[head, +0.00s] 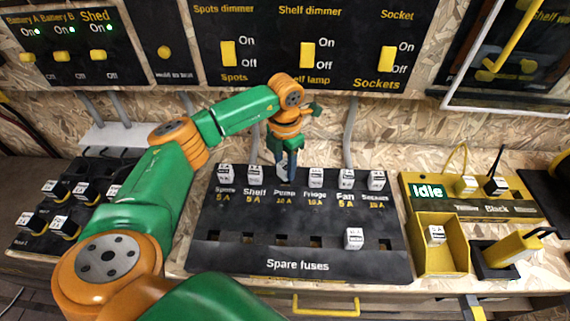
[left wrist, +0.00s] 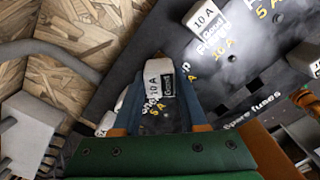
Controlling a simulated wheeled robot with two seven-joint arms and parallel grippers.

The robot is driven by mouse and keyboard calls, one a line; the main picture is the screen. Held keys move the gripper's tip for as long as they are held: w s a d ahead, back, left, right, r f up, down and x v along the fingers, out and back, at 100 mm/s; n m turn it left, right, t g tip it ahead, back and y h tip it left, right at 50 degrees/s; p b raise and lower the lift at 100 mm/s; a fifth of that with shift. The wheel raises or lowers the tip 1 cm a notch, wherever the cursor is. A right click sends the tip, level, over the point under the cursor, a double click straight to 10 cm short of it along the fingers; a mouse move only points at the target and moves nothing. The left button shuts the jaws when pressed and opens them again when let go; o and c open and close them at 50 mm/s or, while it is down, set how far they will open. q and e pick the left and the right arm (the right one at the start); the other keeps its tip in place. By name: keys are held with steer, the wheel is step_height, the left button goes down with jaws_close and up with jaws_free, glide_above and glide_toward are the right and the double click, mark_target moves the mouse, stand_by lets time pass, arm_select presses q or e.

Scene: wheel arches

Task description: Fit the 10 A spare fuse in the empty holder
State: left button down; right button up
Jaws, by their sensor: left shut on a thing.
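The dark fuse panel (head: 300,215) has a top row of labelled holders with white fuses and a lower row marked Spare fuses. My left gripper (head: 289,172) points down at the Pump 10 A holder, between the Shelf fuse (head: 255,173) and the Fridge fuse (head: 316,176). It is shut on a white fuse marked 10 A Good (left wrist: 157,78), which shows between the fingertips (left wrist: 158,112) in the left wrist view. The fuse is at the Pump holder; its lower end is hidden, so I cannot tell how deep it sits. My right gripper is not in view.
One fuse (head: 354,238) stands in the spare row; the other spare slots look empty. A yellow bin (head: 420,258) on the right holds a white fuse (head: 437,233). A tester marked Idle (head: 428,191) stands behind it. Switch panels (head: 305,50) line the wall above.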

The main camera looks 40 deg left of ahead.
arm_select(q)
steer(key=shift+f, duration=0.55)
steer(key=shift+b, duration=0.3)
steer(key=shift+f+b, duration=0.35)
steer(key=shift+f, duration=0.35)
jaws_free()
step_height(320, 180, up, 9)
steer(key=p, duration=0.8)
steer(key=shift+r, duration=0.1)
